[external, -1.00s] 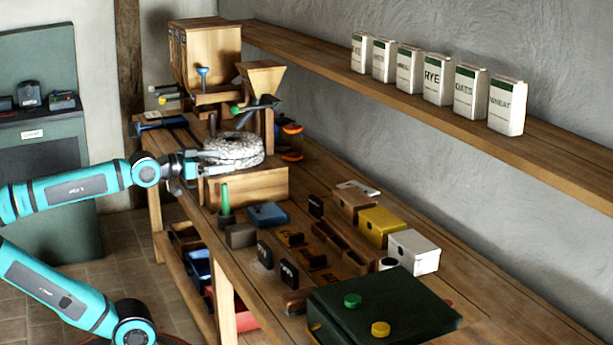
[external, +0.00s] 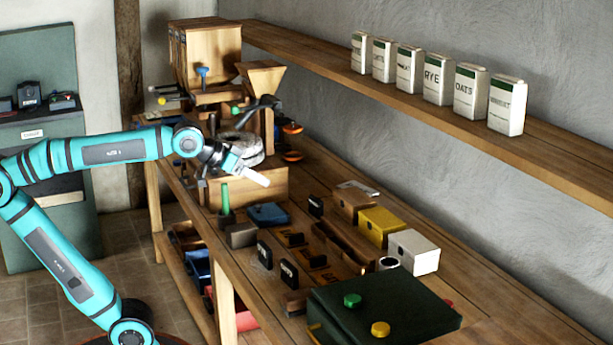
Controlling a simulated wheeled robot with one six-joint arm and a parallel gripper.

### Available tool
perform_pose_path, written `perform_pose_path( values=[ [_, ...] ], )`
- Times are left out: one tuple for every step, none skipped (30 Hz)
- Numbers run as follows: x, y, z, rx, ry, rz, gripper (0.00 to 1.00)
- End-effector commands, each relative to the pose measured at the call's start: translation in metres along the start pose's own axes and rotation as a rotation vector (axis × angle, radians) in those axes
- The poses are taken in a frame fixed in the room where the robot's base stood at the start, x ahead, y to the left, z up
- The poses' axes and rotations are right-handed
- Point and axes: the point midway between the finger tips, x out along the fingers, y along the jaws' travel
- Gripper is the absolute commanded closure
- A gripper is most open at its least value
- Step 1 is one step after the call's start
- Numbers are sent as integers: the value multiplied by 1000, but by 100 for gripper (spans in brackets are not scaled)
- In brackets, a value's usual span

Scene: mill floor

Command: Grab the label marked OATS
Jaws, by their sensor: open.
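Small dark labels stand upright on the bench. One is at the back (external: 316,206), and two are nearer the front, one to the left (external: 264,254) and one to the right (external: 288,274). Pale marks show on them, but I cannot read which one says OATS. A white bag marked OATS (external: 470,92) stands on the wall shelf. My gripper (external: 262,180) is open and empty, above the bench by the millstone, up and left of the labels. Its fingers point right and slightly down, apart from the labels.
A green stub (external: 225,198) and a blue box (external: 268,214) are below my gripper. Yellow (external: 381,227) and white (external: 413,251) boxes stand to the right. A dark green panel with buttons (external: 385,305) is at the front. The millstone (external: 245,146) is behind my gripper.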

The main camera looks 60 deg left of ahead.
Motion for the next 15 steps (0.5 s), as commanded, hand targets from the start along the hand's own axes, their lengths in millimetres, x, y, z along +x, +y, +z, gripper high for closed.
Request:
perform_pose_path(
  values=[
    [11, 12, 0, -9, -68, 5, 11],
    [15, 18, 0, -16, -106, 6, 11],
    [21, 26, 2, -26, -158, 5, 11],
    [25, 32, 2, -32, -197, 2, 11],
    [29, 38, 4, -39, -236, -1, 11],
    [34, 46, 5, -46, -286, -6, 11],
    [38, 52, 7, -50, -325, -11, 11],
    [40, 59, 8, -56, -363, -18, 11],
    [45, 67, 10, -60, -414, -28, 11],
    [48, 74, 12, -64, -451, -36, 11],
    [50, 80, 13, -67, -488, -46, 11],
    [53, 89, 16, -69, -539, -60, 11],
    [55, 96, 17, -71, -574, -72, 11],
    [58, 102, 19, -72, -611, -85, 11],
    [60, 111, 21, -73, -657, -103, 11]
  ],
)
